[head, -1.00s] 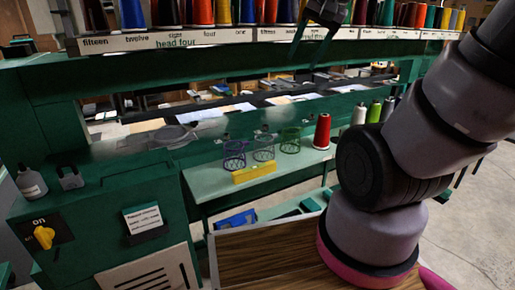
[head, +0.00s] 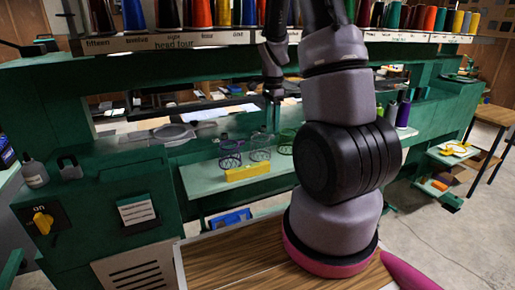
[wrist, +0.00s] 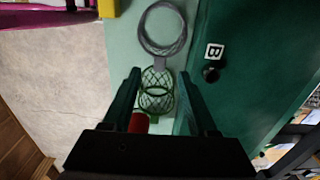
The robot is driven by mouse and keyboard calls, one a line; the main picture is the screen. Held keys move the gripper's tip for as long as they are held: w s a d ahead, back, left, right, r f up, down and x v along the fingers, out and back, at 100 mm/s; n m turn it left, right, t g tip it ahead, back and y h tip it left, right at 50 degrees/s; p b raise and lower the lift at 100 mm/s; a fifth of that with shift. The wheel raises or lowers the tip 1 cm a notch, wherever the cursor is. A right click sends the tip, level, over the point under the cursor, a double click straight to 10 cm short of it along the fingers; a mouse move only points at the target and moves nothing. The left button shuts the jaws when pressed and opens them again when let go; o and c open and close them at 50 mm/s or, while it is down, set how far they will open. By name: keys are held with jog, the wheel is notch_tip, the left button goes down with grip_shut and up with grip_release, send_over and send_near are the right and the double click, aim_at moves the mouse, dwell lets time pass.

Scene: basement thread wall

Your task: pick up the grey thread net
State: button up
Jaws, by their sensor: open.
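The grey thread net (head: 260,154) is an open wire-like basket on the pale green shelf, between a purple net (head: 230,155) and a green net (head: 286,143). My gripper (head: 275,117) is open and empty, pointing down above the shelf near the grey and green nets. In the wrist view the grey net (wrist: 163,28) shows as a round ring with mesh, beyond the fingertips. The green net (wrist: 157,95) shows below and between the open fingers of my gripper (wrist: 160,76). I see no contact with either net.
A yellow block (head: 247,173) lies in front of the nets on the shelf (head: 205,179). A red cone (wrist: 139,122) stands beside the green net. A green machine wall with a marked plate (wrist: 214,52) runs close alongside. Thread cones line the rack above.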

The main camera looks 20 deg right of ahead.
aim_at(271, 138)
notch_tip(271, 138, down, 9)
jog(key=shift+f, duration=0.15)
dwell(0.4)
jog(key=shift+c, duration=0.3)
grip_shut()
